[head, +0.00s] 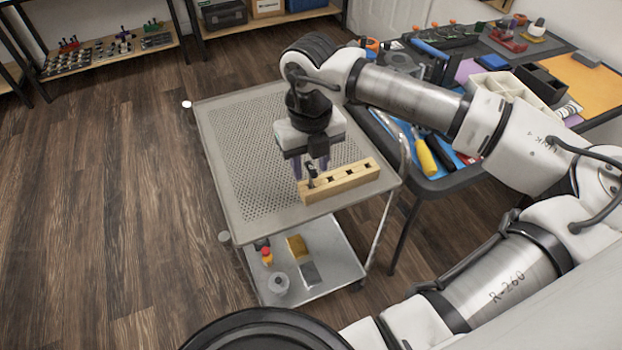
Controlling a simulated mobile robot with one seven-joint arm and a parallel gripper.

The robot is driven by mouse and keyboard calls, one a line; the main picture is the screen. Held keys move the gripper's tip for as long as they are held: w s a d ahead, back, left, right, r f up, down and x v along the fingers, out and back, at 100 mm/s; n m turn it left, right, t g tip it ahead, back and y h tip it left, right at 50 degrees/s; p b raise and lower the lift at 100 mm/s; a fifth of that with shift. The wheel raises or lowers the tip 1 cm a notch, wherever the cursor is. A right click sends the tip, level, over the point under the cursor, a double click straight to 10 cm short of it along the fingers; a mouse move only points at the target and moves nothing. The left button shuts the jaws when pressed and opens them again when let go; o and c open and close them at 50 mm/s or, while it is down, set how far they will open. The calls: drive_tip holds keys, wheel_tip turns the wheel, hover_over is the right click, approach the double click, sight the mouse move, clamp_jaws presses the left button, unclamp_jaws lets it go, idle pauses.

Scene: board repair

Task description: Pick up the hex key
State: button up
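A wooden block (347,181) with a row of dark square holes lies near the front right edge of the grey perforated cart top. A small dark upright piece (311,176) stands at the block's left end; it may be the hex key, but it is too small and too covered to be sure. My gripper (310,167) points down over that end of the block. Its two purplish fingers are apart, one on each side of the dark piece as seen from here. I see no clear contact.
The cart top (235,150) is otherwise clear. Its lower shelf (330,263) holds a few small items. A crowded workbench stands right, with a blue tool mat, a yellow-handled tool (426,157) and a cream divided tray (506,86). Open floor lies left.

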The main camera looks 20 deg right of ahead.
sight(311, 181)
wheel_tip(311, 181, down, 3)
drive_tip(key=shift+s+f, duration=0.1)
drive_tip(key=shift+f, duration=0.1)
clamp_jaws()
drive_tip(key=shift+r, duration=0.15)
